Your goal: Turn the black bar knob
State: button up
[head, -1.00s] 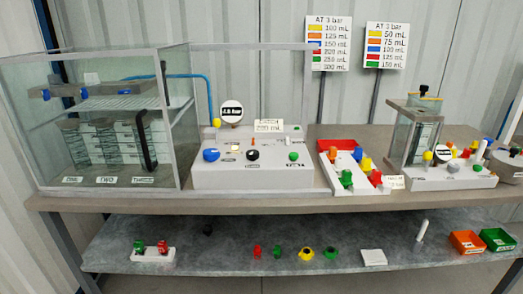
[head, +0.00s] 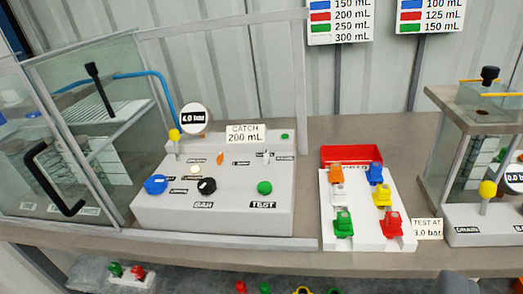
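The black bar knob (head: 207,186) sits on the sloped face of the white control panel (head: 150,215), just above the label BAR (head: 203,205). It lies between a blue knob (head: 155,185) on the left and a green knob (head: 264,188) above the label TEST. A round gauge (head: 194,118) at the panel's back left reads 4.0 bar. No fingers of my gripper show, and nothing touches the knob. A grey shape at the bottom right edge is too cut off to name.
A glass cabinet with a black handle (head: 45,180) stands at left, beside a metal frame post (head: 82,170). A yellow-topped lever (head: 174,135) rises from the panel. Right of it are a white rack (head: 362,230) of coloured pieces and a second glass unit (head: 465,150). A lower shelf holds small parts.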

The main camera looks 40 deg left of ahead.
aim_at(207, 185)
jog(key=u, duration=0.1)
jog(key=i, duration=0.85)
jog(key=u, duration=0.3)
